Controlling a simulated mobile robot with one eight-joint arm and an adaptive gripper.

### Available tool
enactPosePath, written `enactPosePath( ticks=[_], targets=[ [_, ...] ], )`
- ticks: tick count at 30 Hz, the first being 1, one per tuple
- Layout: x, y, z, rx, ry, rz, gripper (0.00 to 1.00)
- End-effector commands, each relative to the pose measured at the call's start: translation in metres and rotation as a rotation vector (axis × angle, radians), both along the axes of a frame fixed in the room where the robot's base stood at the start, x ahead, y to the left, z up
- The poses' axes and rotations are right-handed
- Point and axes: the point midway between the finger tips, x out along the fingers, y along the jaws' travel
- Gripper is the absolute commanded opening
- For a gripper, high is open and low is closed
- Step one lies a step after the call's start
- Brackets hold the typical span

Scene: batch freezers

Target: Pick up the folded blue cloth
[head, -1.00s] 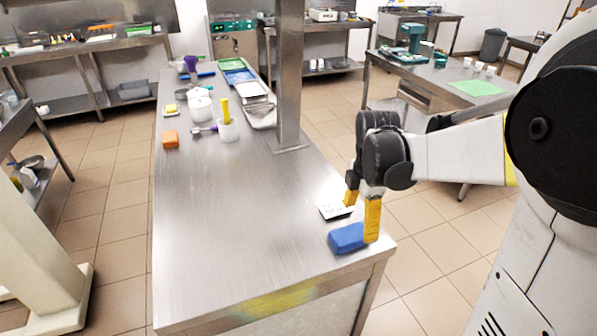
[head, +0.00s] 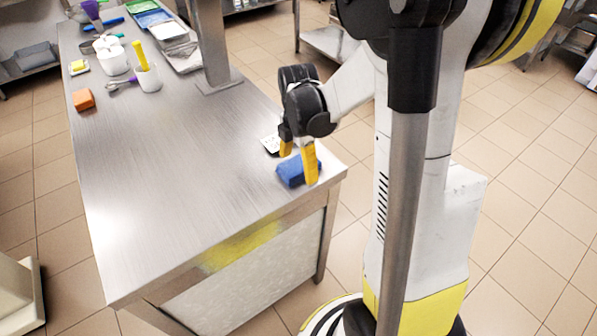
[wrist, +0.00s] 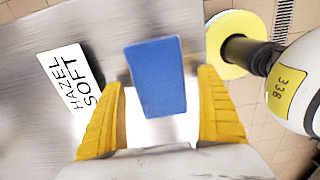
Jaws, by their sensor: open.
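The folded blue cloth (head: 291,171) lies flat on the steel table near its right front corner. In the wrist view the cloth (wrist: 156,76) is a plain blue block shape. My gripper (head: 298,166) is at the cloth, with its yellow fingers pointing down. In the wrist view my gripper (wrist: 162,115) is open, with one yellow finger on each side of the cloth's near end. Gaps show between the cloth and both fingers. Whether the fingertips touch the tabletop cannot be told.
A white label card (wrist: 70,87) reading "HAZEL SOFT" lies left of the cloth. A steel post (head: 212,45) rises from the table behind. An orange block (head: 83,99), white tubs (head: 148,77) and trays (head: 183,55) stand farther back. The table's middle and front are bare.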

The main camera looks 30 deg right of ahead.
Motion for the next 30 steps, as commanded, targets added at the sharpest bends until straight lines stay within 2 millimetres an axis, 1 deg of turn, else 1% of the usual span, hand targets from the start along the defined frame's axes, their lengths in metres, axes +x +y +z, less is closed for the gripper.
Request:
enactPosePath(
  ticks=[1, 2, 7, 8, 9, 11, 12, 13, 14, 23, 26, 30],
  targets=[
    [0.0, 0.0, -0.006, 0.0, 0.0, 0.0, 0.86],
    [0.0, 0.0, -0.007, 0.0, 0.0, 0.0, 0.86],
    [0.0, 0.0, -0.006, 0.0, 0.0, -0.001, 0.86],
    [0.0, 0.0, -0.006, 0.0, 0.0, -0.001, 0.84],
    [0.0, 0.0, -0.005, 0.0, 0.0, -0.001, 0.72],
    [0.0, 0.0, -0.005, 0.0, 0.0, -0.001, 0.53],
    [0.0, 0.0, -0.005, 0.0, 0.0, -0.001, 0.41],
    [0.0, 0.0, -0.005, 0.0, 0.0, -0.001, 0.32],
    [0.0, 0.0, -0.005, 0.0, 0.0, -0.001, 0.3],
    [0.0, 0.0, -0.004, 0.0, 0.0, -0.001, 0.3],
    [0.0, 0.0, 0.002, 0.0, 0.0, -0.001, 0.3],
    [0.0, 0.0, 0.02, 0.0, 0.0, -0.001, 0.3]
  ],
)
